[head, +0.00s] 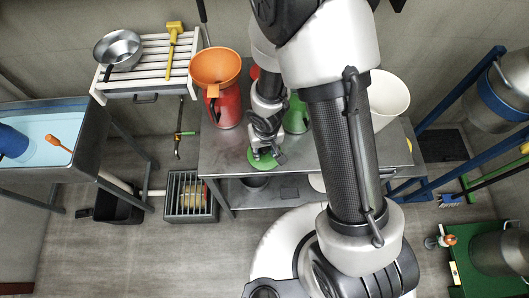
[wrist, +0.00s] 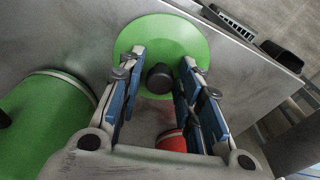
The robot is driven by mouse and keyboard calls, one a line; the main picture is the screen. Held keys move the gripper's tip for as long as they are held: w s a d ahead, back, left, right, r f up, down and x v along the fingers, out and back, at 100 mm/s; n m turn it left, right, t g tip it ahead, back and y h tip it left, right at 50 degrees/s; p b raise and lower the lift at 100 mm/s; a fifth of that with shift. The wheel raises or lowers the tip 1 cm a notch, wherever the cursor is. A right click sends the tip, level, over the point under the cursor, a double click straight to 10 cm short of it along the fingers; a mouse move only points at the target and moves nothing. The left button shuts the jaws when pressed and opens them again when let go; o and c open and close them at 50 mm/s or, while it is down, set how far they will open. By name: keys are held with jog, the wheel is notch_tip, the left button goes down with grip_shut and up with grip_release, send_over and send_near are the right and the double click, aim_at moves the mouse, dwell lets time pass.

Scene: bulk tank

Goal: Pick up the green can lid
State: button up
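The green can lid (wrist: 160,40) is a round disc with a black knob (wrist: 160,78) at its middle. It lies on the grey metal table close to the front edge, and in the head view the lid (head: 257,163) is partly hidden under my gripper. My gripper (wrist: 160,68) is open, with its blue-padded fingers on either side of the knob and a visible gap on each side. In the head view my gripper (head: 265,152) is right over the lid. The green can (wrist: 45,125) stands beside the gripper; its green side (head: 297,116) also shows behind my arm.
On the table (head: 225,165) stand a red can (head: 223,108) with an orange funnel (head: 215,66) and a white bucket (head: 390,98). A red object (wrist: 171,141) shows below the fingers in the wrist view. A blue-lined sink (head: 50,125) is at left.

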grip_shut()
dwell(0.3)
notch_tip(320, 180, up, 20)
jog(key=p, duration=1.7)
